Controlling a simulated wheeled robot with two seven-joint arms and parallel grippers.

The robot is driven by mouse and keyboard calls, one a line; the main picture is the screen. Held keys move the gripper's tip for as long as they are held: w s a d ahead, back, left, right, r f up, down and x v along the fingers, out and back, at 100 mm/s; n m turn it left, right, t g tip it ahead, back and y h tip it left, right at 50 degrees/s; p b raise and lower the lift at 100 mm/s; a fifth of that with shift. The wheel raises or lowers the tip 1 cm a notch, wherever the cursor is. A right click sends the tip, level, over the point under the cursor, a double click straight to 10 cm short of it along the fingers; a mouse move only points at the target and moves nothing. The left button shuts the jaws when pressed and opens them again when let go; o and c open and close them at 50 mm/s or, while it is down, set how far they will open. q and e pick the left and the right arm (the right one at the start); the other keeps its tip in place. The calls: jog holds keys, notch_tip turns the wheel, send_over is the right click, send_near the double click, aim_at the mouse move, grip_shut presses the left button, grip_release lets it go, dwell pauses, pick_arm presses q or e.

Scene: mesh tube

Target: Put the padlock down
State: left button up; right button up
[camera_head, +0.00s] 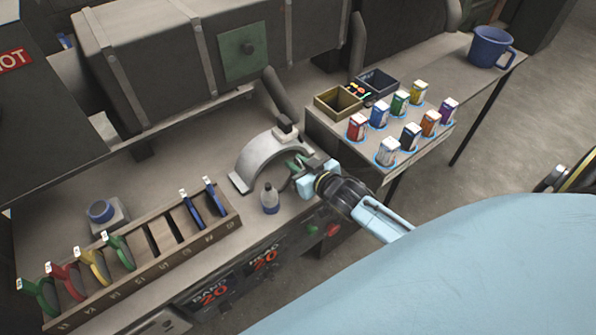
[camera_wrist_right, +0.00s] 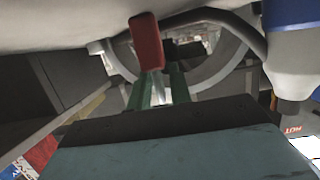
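A red block with a pale metal bar, which looks like the padlock (camera_wrist_right: 147,42), shows at the fingertips in the right wrist view. My right gripper (camera_head: 292,172) is at the workbench, beside the grey arched piece (camera_head: 265,150). Its green fingers (camera_wrist_right: 158,88) stand close together with the pale bar between them, so it appears shut on the padlock. The padlock cannot be made out in the head view. My left gripper is not in view.
A small bottle (camera_head: 270,199) stands just left of the gripper. A slotted wooden rack (camera_head: 148,262) holds several coloured-handled tools. The side table (camera_head: 442,140) carries small boxes, two open bins and a blue mug (camera_head: 490,47).

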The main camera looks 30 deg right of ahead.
grip_shut()
jog(key=shift+r, duration=0.1)
